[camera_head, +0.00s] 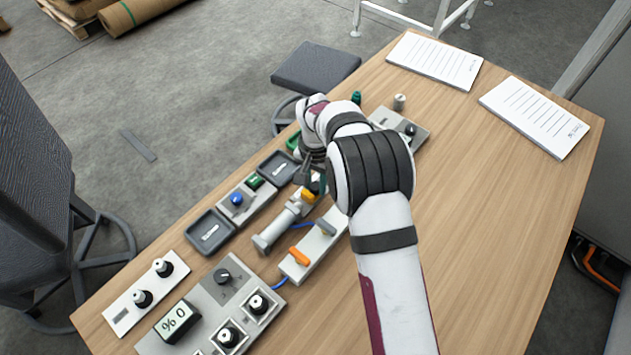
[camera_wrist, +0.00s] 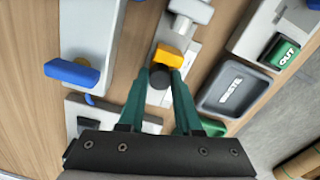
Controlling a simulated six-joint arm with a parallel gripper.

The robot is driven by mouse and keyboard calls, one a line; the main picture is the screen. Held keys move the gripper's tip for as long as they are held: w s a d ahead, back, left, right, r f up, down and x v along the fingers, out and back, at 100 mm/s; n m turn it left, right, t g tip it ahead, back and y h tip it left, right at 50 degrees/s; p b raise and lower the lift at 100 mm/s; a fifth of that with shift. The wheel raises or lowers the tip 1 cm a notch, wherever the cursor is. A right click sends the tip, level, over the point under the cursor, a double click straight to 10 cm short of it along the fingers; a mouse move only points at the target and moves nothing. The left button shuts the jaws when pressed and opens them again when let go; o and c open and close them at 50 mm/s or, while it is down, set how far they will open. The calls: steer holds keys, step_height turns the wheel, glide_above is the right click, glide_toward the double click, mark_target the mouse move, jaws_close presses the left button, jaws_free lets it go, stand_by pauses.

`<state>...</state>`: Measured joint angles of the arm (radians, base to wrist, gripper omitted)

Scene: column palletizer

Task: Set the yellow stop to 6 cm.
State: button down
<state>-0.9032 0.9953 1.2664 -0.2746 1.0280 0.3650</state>
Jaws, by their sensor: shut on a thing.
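The yellow stop (camera_head: 309,196) sits on a narrow light-grey rail device (camera_head: 283,222) on the wooden table. In the wrist view the yellow stop (camera_wrist: 170,55) lies at my fingertips, across the pale rail, with a grey cylindrical part beyond it. A dark round part (camera_wrist: 158,86) shows between the fingers just below the stop. My wrist partly hides the rail's far end in the head view. No scale marks or figures are readable.
A white plate with an orange piece (camera_head: 300,256) lies close beside the rail. On the other side are dark trays (camera_head: 211,232) and a blue-button box (camera_head: 238,199).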

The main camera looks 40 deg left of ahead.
steer(key=shift+w, duration=0.1)
steer(key=shift+w, duration=2)
steer(key=c, duration=0.6)
jaws_free()
steer(key=shift+r, duration=0.1)
step_height(320, 180, up, 16)
steer(key=shift+f, duration=0.2)
